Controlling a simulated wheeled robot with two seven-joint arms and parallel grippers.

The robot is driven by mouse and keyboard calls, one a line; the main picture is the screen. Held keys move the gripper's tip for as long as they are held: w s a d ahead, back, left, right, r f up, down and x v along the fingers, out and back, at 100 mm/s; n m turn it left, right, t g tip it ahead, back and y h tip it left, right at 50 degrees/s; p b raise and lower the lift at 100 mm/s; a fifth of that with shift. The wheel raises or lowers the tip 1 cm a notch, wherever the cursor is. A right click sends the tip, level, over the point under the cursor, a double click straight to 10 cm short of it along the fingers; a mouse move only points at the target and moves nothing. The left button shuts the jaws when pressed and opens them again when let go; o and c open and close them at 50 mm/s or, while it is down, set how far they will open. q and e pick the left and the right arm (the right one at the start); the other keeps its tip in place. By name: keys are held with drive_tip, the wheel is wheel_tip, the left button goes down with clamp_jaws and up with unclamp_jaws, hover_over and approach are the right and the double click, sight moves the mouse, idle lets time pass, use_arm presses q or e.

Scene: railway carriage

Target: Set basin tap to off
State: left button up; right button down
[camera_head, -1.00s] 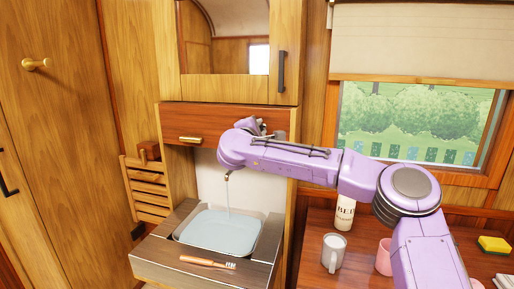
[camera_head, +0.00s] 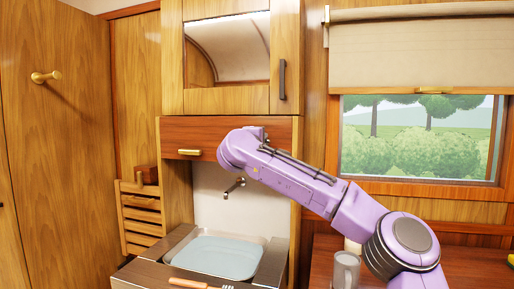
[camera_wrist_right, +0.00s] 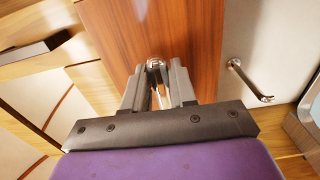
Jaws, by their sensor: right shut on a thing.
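The basin tap's dark metal spout (camera_head: 234,187) sticks out of the white back wall above the basin (camera_head: 217,257); no water stream shows under it. The spout also appears at the right in the right wrist view (camera_wrist_right: 250,84). In that view my right gripper (camera_wrist_right: 156,78) is shut on a small metal knob (camera_wrist_right: 155,63), apparently the tap's handle, in front of the red-brown panel (camera_wrist_right: 160,25). My left gripper is not in view.
A toothbrush (camera_head: 195,284) lies on the basin's front ledge. A grey mug (camera_head: 345,271) stands on the table at right, partly behind my arm. A brass-handled panel (camera_head: 175,140) is above the basin, with a mirror cabinet (camera_head: 227,50) over it. A slatted wooden rack (camera_head: 140,215) is at left.

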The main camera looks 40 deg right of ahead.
drive_tip(key=shift+f, duration=0.1)
drive_tip(key=c, duration=1)
unclamp_jaws()
drive_tip(key=shift+a, duration=0.1)
drive_tip(key=b+v, duration=0.3)
drive_tip(key=v, duration=0.7)
drive_tip(key=shift+a, duration=0.2)
drive_tip(key=shift+s, duration=0.1)
